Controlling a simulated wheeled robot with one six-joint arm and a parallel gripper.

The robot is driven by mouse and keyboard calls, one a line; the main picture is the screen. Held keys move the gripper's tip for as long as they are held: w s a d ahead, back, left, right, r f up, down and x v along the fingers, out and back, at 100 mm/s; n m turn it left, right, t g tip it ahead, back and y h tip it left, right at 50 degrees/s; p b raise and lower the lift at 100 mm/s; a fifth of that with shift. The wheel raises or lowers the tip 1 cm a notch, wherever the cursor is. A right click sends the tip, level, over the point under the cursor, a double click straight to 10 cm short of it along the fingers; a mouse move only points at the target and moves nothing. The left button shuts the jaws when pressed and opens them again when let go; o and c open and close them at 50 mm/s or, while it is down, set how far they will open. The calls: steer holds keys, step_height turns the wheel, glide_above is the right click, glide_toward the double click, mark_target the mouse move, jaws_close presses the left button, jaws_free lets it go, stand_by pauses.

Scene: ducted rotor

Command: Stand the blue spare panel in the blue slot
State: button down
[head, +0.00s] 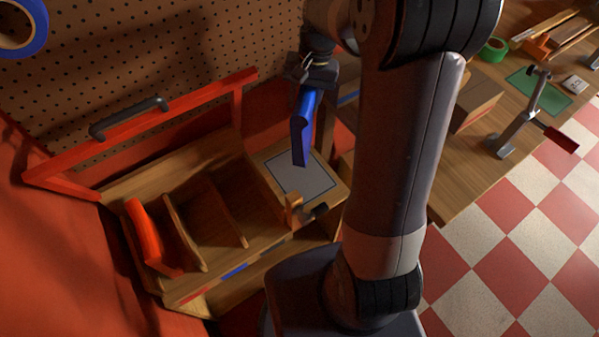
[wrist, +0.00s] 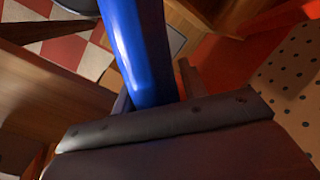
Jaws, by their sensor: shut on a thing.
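My gripper (head: 312,84) is shut on the blue spare panel (head: 303,130), which hangs down from it, slightly tilted, in the head view. The panel is above the grey pad at the right of the wooden rack (head: 247,240). In the wrist view the blue panel (wrist: 140,50) runs away from the jaws. The rack has slots between wooden dividers. A blue mark (head: 235,271) on its front edge lies in front of the middle slot, which looks empty. A red panel (head: 150,237) stands, leaning, in the slot at the left.
A grey pad (head: 296,172) with a dark outline lies beside the rack, with a small wooden block and dark knob (head: 300,212) at its front. A red frame with a dark handle (head: 128,118) stands behind the rack. My arm hides part of the bench at the right.

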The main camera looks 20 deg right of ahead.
step_height(320, 180, up, 2)
steer(key=shift+s+r+m, duration=0.15)
steer(key=shift+r+m, duration=0.1)
steer(key=shift+m, duration=0.05)
step_height(320, 180, down, 14)
steer(key=b, duration=0.8)
steer(key=shift+r, duration=0.15)
step_height(320, 180, down, 10)
steer(key=shift+f, duration=0.25)
steer(key=shift+b, duration=0.3)
steer(key=shift+f, duration=0.15)
steer(key=c, duration=0.8)
jaws_free()
steer(key=shift+c, duration=0.2)
